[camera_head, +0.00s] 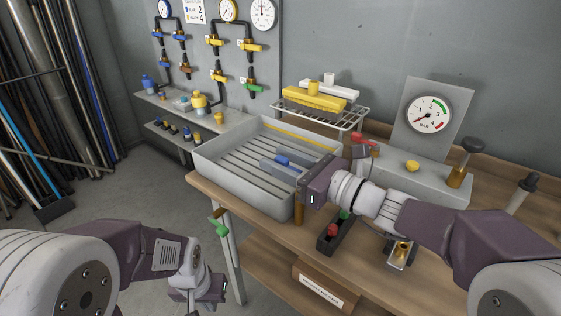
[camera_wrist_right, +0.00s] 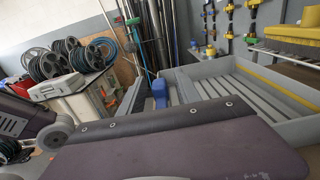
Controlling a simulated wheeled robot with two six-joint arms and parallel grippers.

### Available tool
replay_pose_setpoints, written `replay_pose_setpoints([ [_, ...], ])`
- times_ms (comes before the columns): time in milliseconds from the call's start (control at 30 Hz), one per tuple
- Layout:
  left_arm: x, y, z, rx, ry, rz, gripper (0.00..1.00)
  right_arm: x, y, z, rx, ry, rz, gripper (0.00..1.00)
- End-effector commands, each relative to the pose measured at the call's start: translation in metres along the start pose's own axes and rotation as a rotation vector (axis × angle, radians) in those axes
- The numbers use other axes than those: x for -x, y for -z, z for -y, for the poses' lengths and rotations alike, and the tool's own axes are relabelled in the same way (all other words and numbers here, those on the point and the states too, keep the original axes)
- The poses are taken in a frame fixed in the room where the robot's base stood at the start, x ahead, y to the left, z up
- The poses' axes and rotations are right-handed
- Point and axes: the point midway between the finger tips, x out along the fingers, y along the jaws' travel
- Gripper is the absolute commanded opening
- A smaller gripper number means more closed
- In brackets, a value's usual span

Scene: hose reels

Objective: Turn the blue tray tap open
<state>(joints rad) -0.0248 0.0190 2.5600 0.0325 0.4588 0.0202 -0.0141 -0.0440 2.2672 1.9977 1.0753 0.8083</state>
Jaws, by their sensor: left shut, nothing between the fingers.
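A small blue piece (camera_head: 282,160), apparently the tap's handle, shows over the grey tray (camera_head: 215,165) on the bench. It also shows in the right wrist view (camera_wrist_right: 159,92), upright between two grey fingers. My right gripper (camera_head: 279,165) reaches from the right over the tray's right side. Its fingers lie one on each side of the blue piece; whether they press on it I cannot tell. The tap's body is hidden. My left gripper (camera_head: 207,292) is low at the lower edge, away from the tray, shut and empty.
A green-handled tap (camera_head: 218,226) sits by the bench's left leg. A black holder (camera_head: 335,237) with red and green knobs is at the bench's front. A gauge panel (camera_head: 429,114) stands at right.

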Motion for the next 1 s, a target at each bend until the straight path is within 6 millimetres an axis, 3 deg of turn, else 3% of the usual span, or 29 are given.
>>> replay_pose_setpoints([
  [167, 0.000, 0.000, 0.000, 0.000, 0.000, 0.000, 0.00, 0.000, 0.000, 0.000, 0.000, 0.000, 0.000, 0.37],
  [300, 0.000, 0.000, 0.000, 0.000, 0.000, 0.000, 0.00, 0.000, 0.000, 0.000, 0.000, 0.000, -0.001, 0.00],
  [667, 0.004, 0.001, 0.000, 0.000, 0.000, 0.000, 0.00, 0.001, 0.000, -0.001, -0.002, -0.037, -0.002, 0.00],
  [1000, 0.029, 0.003, -0.001, 0.000, 0.000, 0.000, 0.00, 0.002, -0.003, -0.013, -0.004, -0.274, -0.004, 0.00],
])
